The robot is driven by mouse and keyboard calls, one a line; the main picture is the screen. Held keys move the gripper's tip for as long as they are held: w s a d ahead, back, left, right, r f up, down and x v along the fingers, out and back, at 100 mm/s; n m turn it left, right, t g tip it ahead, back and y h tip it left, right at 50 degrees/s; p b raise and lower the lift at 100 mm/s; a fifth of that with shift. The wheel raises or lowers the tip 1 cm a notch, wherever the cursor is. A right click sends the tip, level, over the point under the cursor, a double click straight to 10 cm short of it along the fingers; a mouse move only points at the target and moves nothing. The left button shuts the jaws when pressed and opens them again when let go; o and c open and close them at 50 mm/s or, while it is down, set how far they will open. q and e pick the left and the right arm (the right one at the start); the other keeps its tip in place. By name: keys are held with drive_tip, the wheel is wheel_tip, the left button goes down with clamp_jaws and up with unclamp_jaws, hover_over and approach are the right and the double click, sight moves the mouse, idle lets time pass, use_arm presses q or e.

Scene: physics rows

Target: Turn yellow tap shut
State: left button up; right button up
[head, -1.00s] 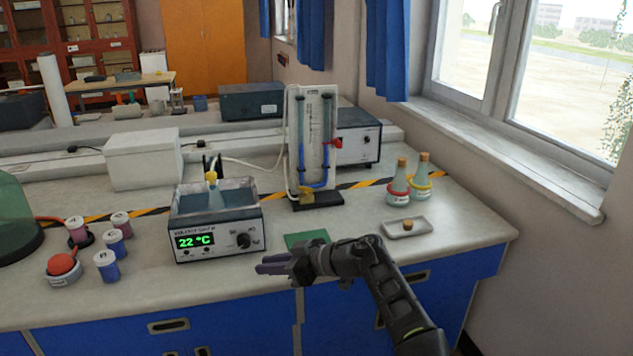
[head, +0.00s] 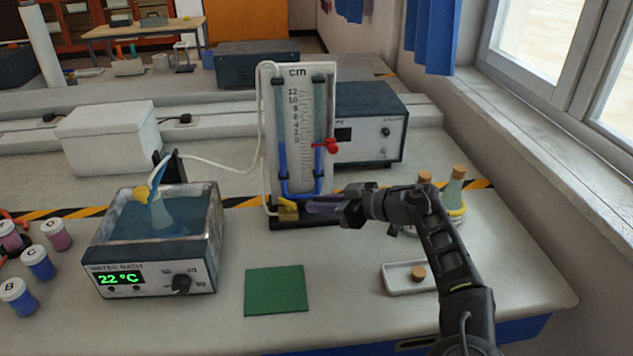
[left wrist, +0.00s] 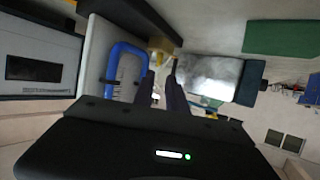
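The yellow tap (head: 287,210) sits low on the left side of the manometer board (head: 268,140), just above its dark base. In the left wrist view the yellow tap (left wrist: 158,45) shows just beyond my fingertips. My left gripper (head: 308,207) reaches in from the right, low in front of the board, its fingers pointing left at the tap. In the left wrist view, the left gripper (left wrist: 161,72) has a narrow gap between its fingers, with nothing held. I cannot tell whether a fingertip touches the tap. My right gripper is not in view.
A water bath (head: 150,280) stands to the left, with a green mat (head: 275,290) in front. Stoppered flasks (head: 456,190) stand partly behind my arm, near a white tray (head: 400,283).

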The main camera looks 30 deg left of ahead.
sight(291, 202)
use_arm(q)
drive_tip(key=shift+p+x, duration=0.5)
drive_tip(key=shift+x, duration=3.4)
drive_tip(key=shift+w, duration=0.15)
drive_tip(key=shift+c, duration=0.4)
clamp_jaws()
